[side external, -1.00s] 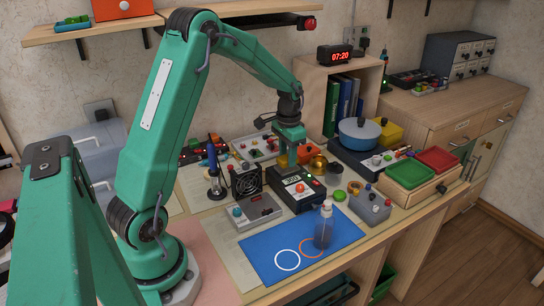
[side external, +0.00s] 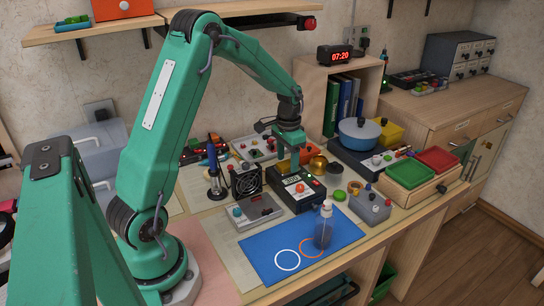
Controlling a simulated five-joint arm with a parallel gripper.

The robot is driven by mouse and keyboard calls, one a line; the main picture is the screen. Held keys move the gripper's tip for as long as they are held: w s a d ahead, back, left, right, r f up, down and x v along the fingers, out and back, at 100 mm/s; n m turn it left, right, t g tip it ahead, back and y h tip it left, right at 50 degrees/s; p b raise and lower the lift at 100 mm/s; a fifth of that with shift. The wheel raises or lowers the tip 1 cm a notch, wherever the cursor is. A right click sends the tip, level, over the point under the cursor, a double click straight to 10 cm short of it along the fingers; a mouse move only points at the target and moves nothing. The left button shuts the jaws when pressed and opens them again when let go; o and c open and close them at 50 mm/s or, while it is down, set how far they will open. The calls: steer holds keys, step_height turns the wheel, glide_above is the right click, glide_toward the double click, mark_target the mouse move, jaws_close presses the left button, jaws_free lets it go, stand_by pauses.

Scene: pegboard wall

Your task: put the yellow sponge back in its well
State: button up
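My gripper (side external: 291,164) points down over the back of the black soldering station (side external: 302,198), which has a small display and an orange-red knob. Its fingertips are small in the picture and overlap the back edge of the station. A small yellowish patch shows at the fingers. I cannot tell whether it is the yellow sponge or part of the fingers, nor whether the fingers hold anything. The sponge's well is not clearly visible; the gripper and the station hide the area behind. A brass cup (side external: 318,165) stands just right of the gripper.
A soldering iron in its stand (side external: 215,180) and a black fan (side external: 246,179) stand left of the station. A blue mat (side external: 262,251) with a clear bottle (side external: 324,226) lies in front. A blue pot (side external: 359,135) and green and red trays (side external: 409,174) are to the right.

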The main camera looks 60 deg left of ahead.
mark_target(287, 165)
steer(key=shift+r, duration=0.1)
step_height(287, 165, up, 13)
stand_by(1.0)
stand_by(0.4)
steer(key=s+d+r+t, duration=0.3)
steer(key=s+d+r, duration=0.3)
steer(key=s+d, duration=0.35)
steer(key=s+d+f+t, duration=0.1)
steer(key=s+d+t, duration=0.1)
steer(key=s+d, duration=0.5)
steer(key=s, duration=0.4)
steer(key=shift+s+d+f+t, duration=0.15)
steer(key=shift+d+f+t, duration=0.1)
steer(key=shift+d+t, duration=0.1)
